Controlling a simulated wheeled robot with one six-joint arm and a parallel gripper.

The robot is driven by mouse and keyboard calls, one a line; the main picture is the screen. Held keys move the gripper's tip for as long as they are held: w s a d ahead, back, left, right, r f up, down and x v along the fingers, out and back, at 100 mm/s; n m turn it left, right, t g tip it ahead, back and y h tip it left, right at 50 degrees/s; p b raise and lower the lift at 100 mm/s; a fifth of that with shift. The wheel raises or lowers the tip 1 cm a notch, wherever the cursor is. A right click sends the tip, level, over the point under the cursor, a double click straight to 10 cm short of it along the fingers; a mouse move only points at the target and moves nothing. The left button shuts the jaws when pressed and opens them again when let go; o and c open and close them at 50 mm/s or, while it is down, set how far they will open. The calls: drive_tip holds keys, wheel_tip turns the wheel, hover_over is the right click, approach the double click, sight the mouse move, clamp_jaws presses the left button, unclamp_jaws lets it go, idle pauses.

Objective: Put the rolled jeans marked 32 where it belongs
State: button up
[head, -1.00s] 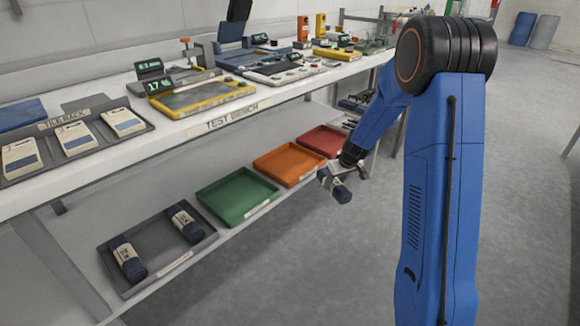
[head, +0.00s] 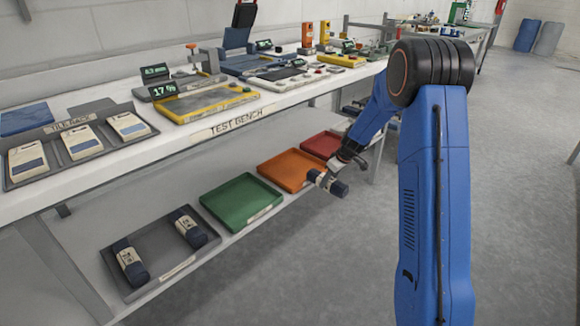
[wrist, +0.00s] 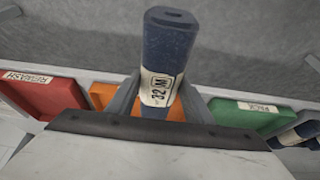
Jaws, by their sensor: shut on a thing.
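My gripper (head: 334,172) is shut on the rolled jeans (head: 330,184), a dark blue roll with a pale band. The wrist view shows the roll (wrist: 172,45) between the fingers (wrist: 160,98), its band reading "32 W". In the head view the roll is near the front right corner of the orange tray (head: 292,168) on the lower shelf. A green tray (head: 241,203) is left of the orange one and reads PACK in the wrist view (wrist: 255,117). A red tray (head: 322,143) is to the right and reads REWASH there (wrist: 45,97). All three look empty in the head view.
A dark tray (head: 160,245) at the left of the lower shelf holds two more banded rolls. The white test bench (head: 190,135) above carries a tile rack (head: 76,148), yellow devices and green displays, one reading 17 %. Grey floor (head: 310,260) in front is clear.

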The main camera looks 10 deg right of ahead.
drive_tip(key=w+a, duration=0.4)
drive_tip(key=w, duration=0.2)
drive_tip(key=w+a, duration=0.5)
drive_tip(key=w, duration=0.1)
drive_tip(key=w+a, duration=0.4)
drive_tip(key=w, duration=0.3)
drive_tip(key=shift+a, duration=0.35)
drive_tip(key=shift+f, duration=1.7)
drive_tip(key=shift+s, duration=0.1)
drive_tip(key=o, duration=1.4)
drive_tip(key=shift+f, duration=0.15)
